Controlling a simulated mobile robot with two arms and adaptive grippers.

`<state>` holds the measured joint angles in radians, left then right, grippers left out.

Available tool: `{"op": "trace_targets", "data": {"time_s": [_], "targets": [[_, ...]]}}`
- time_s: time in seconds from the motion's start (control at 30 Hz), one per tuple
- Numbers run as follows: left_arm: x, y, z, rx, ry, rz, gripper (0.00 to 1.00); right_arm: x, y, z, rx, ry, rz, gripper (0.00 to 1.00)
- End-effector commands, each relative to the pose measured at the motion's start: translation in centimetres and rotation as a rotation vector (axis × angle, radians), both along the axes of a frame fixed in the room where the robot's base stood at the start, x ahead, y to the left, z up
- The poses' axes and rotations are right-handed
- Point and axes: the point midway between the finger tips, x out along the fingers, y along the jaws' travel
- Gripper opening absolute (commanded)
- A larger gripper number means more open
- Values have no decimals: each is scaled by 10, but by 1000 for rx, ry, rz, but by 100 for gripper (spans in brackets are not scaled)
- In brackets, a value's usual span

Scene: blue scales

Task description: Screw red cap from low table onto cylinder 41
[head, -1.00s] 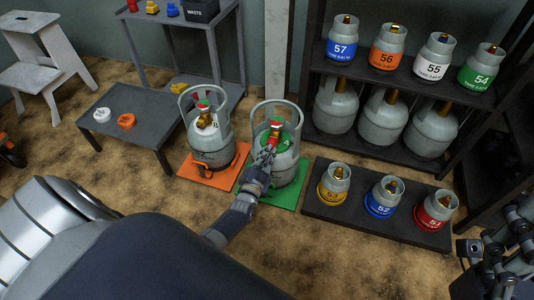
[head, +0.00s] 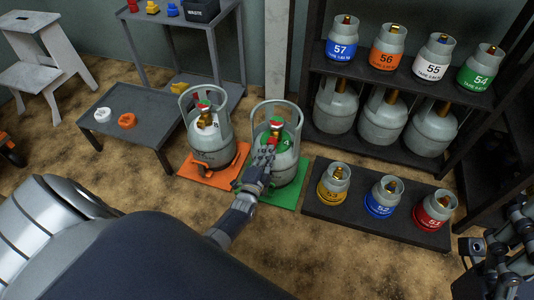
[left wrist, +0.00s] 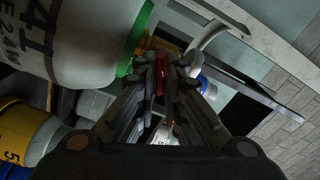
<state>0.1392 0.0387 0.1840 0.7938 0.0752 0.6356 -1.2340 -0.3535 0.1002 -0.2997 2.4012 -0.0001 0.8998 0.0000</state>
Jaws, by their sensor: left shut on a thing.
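Cylinder 41 (head: 288,172) is a grey gas cylinder with a green top, standing upright on a green scale plate (head: 283,197). Its number shows sideways in the left wrist view (left wrist: 75,40). A red and white knob (head: 277,122) tops its brass valve inside the collar. My left gripper (head: 268,152) is at the near side of the collar opening. It is shut on the red cap (left wrist: 160,75), close to the valve. The fingers hide whether cap and valve outlet touch. My right gripper (head: 510,215) is partly in view at the right edge, its jaws unclear.
Another cylinder (head: 211,150) stands on an orange scale plate (head: 213,178) just left. The low table (head: 150,112) holds a white ring (head: 102,115) and an orange one (head: 127,121). Small cylinders stand on a dark platform (head: 340,212) at right. Floor in front is clear.

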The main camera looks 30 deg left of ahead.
Motion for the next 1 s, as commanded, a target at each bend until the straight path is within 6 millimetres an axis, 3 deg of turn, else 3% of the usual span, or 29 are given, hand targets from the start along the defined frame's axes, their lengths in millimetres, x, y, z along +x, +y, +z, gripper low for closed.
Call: {"op": "trace_targets", "data": {"time_s": [0.07, 0.1, 0.2, 0.63, 0.77, 1.0], "targets": [[0, 1, 0, 9, 2, -1, 0, 1, 0, -2, -1, 6, 0, 72], [0, 1, 0, 9, 2, -1, 16, 1, 0, -2, -2, 8, 0, 72], [0, 1, 0, 7, 1, -1, 33, 2, 1, -3, -2, 10, 0, 72], [-7, -1, -1, 2, 2, -1, 33, 0, 0, 1, 0, -7, -1, 72], [-24, -6, -2, 1, 2, -1, 33, 0, 0, 1, 1, -5, 0, 72], [-72, -17, -2, 1, 4, 0, 33, 0, 0, 0, 0, -3, 0, 72]]}}
